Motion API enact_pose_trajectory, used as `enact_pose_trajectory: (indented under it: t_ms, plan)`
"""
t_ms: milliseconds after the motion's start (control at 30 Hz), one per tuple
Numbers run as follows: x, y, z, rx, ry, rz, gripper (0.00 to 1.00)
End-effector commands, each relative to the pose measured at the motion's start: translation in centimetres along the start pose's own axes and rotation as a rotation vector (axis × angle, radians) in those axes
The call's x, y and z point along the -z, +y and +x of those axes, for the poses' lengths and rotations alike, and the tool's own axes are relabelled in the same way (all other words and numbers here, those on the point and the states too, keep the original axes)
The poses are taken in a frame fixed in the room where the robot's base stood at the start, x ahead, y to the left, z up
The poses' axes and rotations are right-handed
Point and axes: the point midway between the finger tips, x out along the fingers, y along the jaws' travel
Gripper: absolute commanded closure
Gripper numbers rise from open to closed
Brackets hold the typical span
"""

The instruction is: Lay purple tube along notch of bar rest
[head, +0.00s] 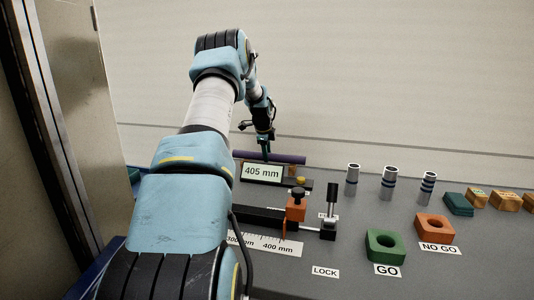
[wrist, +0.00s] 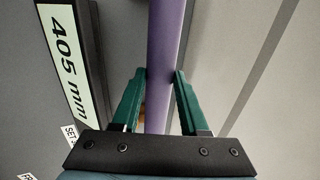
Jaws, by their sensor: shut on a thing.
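The purple tube (head: 288,158) lies crosswise at the back of the bench, just behind the 405 mm display. My gripper (head: 266,153) is over it, pointing down. In the wrist view the tube (wrist: 166,45) runs lengthwise between the green fingers, and my gripper (wrist: 161,74) is shut on it. I cannot clearly make out the bar rest or its notch; the display and tube may hide it. Whether the tube touches anything below cannot be told.
The display (head: 262,173) stands close in front of the tube. Nearer are an orange stop block (head: 296,210), a black lever (head: 332,208) and a ruler (head: 265,243).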

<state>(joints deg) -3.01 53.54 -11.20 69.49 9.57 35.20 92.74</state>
Motion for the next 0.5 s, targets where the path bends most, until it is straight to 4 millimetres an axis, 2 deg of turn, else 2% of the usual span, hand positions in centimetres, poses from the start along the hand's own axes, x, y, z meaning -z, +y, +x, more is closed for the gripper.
enact_pose_trajectory:
  t_ms: [500]
  plan:
    - [0.00, 0.21, 0.60, 0.002, 0.000, 0.000, 1.00]
